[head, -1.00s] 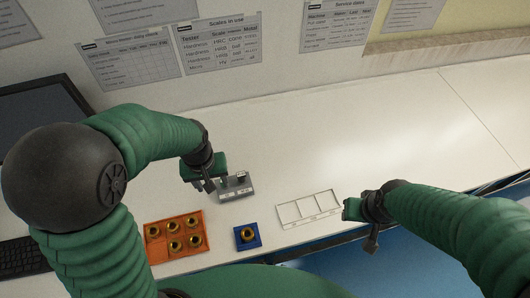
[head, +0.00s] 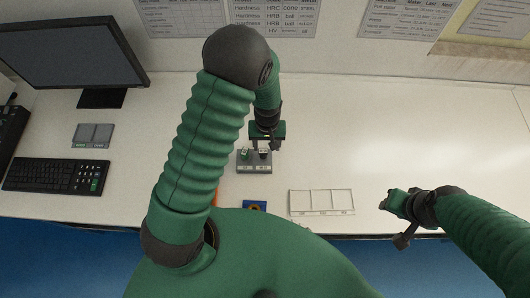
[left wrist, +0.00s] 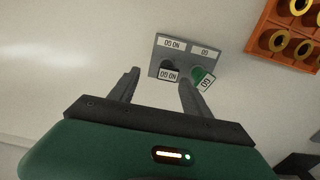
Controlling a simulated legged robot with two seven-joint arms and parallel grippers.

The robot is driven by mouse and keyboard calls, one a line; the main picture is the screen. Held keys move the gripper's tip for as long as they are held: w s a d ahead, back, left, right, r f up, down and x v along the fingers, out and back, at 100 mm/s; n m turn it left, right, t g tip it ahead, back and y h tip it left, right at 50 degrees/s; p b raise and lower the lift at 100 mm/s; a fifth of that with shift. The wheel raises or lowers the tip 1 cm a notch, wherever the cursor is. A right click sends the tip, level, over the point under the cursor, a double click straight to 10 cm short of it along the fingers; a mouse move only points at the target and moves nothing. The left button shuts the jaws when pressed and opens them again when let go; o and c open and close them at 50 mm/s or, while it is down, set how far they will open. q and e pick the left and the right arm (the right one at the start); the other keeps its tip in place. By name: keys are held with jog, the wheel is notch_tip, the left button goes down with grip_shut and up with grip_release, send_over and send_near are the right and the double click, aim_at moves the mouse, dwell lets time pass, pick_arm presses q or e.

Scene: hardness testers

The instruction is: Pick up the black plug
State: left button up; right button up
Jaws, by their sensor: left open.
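The black plug (head: 264,153) stands at the right in a grey holder (head: 254,167), with a green plug (head: 245,153) at its left. In the left wrist view the black plug (left wrist: 169,65) and its white tag show near the fingertips, beside the green plug (left wrist: 198,73), on the grey holder (left wrist: 187,48). My left gripper (left wrist: 160,78) is open and empty, its fingers pointing toward the black plug, which appears between their lines. In the head view the left gripper (head: 266,143) is just behind the holder. My right gripper (head: 388,202) is at the table's front edge, its jaw gap unclear.
A white sectioned tray (head: 321,203) lies right of the holder. A blue block (head: 254,205) is in front, partly hidden by my body. An orange rack (left wrist: 283,57) with brass rings is near the holder. A keyboard (head: 55,176) and monitor (head: 70,50) stand left. The right tabletop is clear.

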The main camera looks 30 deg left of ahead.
aim_at(264, 151)
pick_arm(q)
jog(key=f, duration=0.1)
jog(key=s+f, duration=0.1)
jog(key=f, duration=0.1)
jog(key=shift+s+a+f+p, duration=0.1)
jog(key=shift+s+f+p, duration=0.05)
jog(key=shift+f+p, duration=0.2)
jog(key=shift+w+a+f, duration=0.2)
jog(key=shift+a+f, duration=0.05)
jog(key=shift+a, duration=0.5)
jog(key=shift+c, duration=1.7)
jog(key=shift+d, duration=0.1)
jog(key=shift+c, duration=1.2)
jog(key=shift+d+r, duration=0.15)
jog(key=shift+d, duration=0.45)
grip_shut()
jog(key=shift+a, duration=0.1)
pick_arm(e)
jog(key=shift+s+d+r, duration=0.1)
jog(key=shift+s+r, duration=0.2)
jog(key=shift+r, duration=0.25)
